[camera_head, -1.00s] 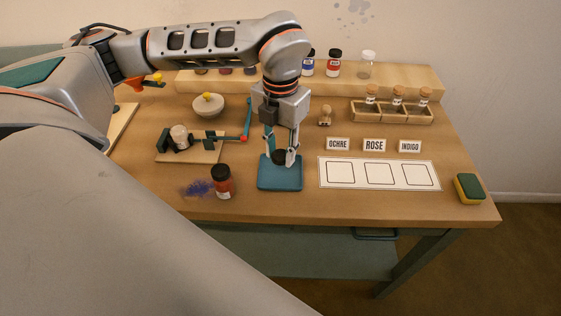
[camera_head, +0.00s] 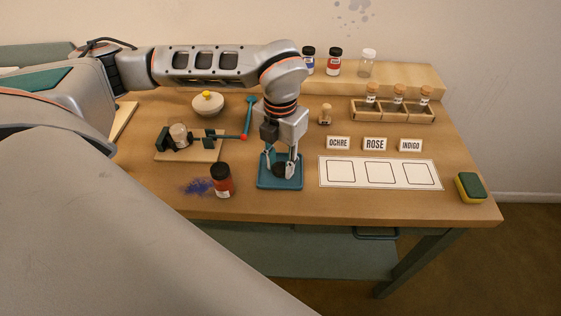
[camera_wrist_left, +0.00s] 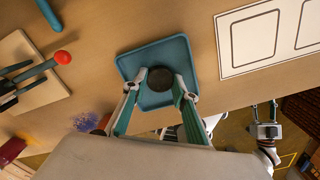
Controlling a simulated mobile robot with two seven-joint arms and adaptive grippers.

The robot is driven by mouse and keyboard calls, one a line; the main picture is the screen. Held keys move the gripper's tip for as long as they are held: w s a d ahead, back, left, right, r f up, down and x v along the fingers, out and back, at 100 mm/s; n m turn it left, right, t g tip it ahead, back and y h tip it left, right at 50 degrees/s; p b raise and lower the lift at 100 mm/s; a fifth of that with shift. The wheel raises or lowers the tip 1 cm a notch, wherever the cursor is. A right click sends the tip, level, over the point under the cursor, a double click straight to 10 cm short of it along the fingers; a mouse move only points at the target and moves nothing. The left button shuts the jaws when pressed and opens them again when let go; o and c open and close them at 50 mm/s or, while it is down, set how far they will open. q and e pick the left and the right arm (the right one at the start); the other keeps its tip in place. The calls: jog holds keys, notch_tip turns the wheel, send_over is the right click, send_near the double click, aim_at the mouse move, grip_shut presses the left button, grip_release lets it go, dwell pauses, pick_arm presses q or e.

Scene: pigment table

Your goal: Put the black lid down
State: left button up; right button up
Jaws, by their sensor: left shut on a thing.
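My left gripper (camera_head: 279,170) points down over the blue tray (camera_head: 266,184) and is shut on the black lid (camera_head: 279,169). In the left wrist view, the round black lid (camera_wrist_left: 160,81) sits between the two fingertips (camera_wrist_left: 162,92), over the tray (camera_wrist_left: 148,57). The lid is low at the tray's surface; I cannot tell for sure whether it touches. My right gripper is not in the head view.
A red jar with a black cap (camera_head: 222,181) stands left of the tray beside a purple powder spill (camera_head: 196,187). A wooden clamp board (camera_head: 205,154) lies behind it. A white card with outlined squares (camera_head: 379,173) lies right of the tray.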

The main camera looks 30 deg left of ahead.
aim_at(280, 167)
pick_arm(q)
jog(key=shift+s+f, duration=0.15)
jog(key=shift+f, duration=0.1)
jog(key=o, duration=1)
jog(key=shift+f, duration=0.1)
jog(key=shift+r, duration=0.55)
notch_tip(280, 167, up, 12)
jog(key=shift+r+p, duration=0.2)
jog(key=shift+p, duration=0.15)
